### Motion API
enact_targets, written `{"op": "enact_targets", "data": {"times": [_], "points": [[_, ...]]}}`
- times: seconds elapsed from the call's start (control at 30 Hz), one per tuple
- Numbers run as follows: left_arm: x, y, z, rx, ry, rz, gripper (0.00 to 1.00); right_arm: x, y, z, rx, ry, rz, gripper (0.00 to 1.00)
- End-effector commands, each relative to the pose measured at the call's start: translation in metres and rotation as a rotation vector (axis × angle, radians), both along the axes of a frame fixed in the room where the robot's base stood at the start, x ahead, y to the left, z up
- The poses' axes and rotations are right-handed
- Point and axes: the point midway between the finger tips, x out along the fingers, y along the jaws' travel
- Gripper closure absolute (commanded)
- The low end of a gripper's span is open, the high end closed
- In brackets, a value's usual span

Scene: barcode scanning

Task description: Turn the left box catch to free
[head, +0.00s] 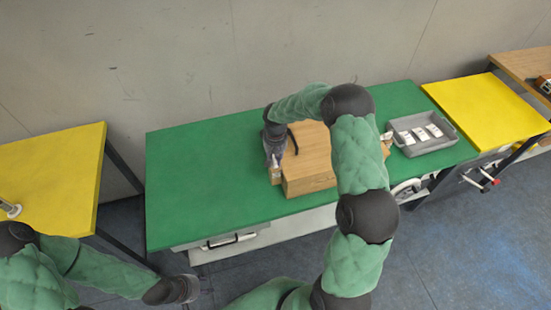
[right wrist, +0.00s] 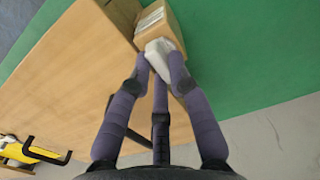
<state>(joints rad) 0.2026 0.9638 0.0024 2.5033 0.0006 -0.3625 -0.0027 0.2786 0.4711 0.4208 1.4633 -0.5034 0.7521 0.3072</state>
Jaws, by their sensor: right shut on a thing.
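A wooden box (head: 312,172) with a black handle stands in the middle of the green table. A small brown block (right wrist: 159,20) with a white label sits at its left side; in the head view the block (head: 275,176) shows below my right gripper. The left box catch appears to be the white piece (right wrist: 158,50) against this block. My right gripper (head: 271,155) is shut on that white piece; its fingertips (right wrist: 160,65) partly cover it, so its angle is unclear. My left gripper (head: 186,290) hangs low in front of the table, away from the box; its fingers are unclear.
A grey tray (head: 423,134) with white items is at the table's right end. A brown and white piece (head: 386,140) shows at the box's right. Yellow tables stand left (head: 60,170) and right (head: 485,108). The table's left part is clear.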

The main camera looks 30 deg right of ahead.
Motion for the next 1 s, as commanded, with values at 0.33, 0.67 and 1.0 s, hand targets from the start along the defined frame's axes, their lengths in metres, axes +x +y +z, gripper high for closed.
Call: {"op": "enact_targets", "data": {"times": [0.33, 0.67, 1.0], "points": [[0.000, 0.000, 0.000, 0.000, 0.000, 0.000, 0.60, 0.000, 0.000, 0.000, 0.000, -0.001, 0.000, 0.56], [0.000, 0.000, 0.000, 0.000, 0.000, 0.000, 0.60, 0.001, 0.000, 0.023, -0.001, -0.005, -0.001, 0.56], [0.000, 0.000, 0.000, 0.000, 0.000, 0.000, 0.60, 0.001, 0.000, 0.089, -0.001, -0.005, 0.000, 0.56]]}}
